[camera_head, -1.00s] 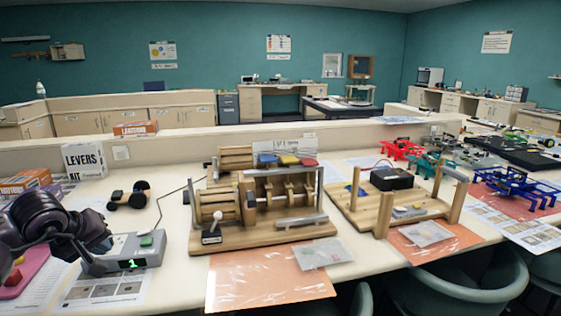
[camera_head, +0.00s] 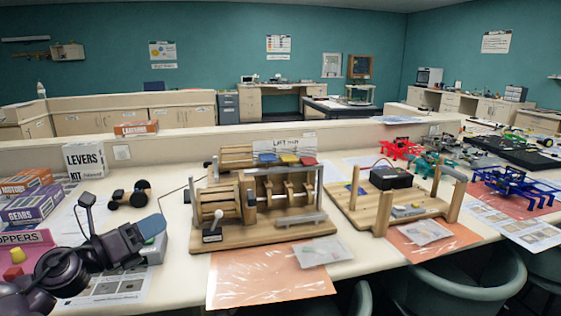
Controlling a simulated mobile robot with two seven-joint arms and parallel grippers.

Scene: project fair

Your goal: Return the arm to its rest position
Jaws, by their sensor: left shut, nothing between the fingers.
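My left arm comes in from the lower left. My left gripper (camera_head: 152,229) points right with its fingers shut and empty, above the left part of the table. It hides most of a grey box (camera_head: 156,250), so its front display does not show. I cannot tell whether the gripper touches the box. My right gripper is not in view.
A wooden lift machine (camera_head: 265,238) with a crank stands right of the gripper. Kit boxes, among them a purple one (camera_head: 33,205) and a white levers box (camera_head: 84,160), stand left. A black wheeled piece (camera_head: 130,195) lies behind.

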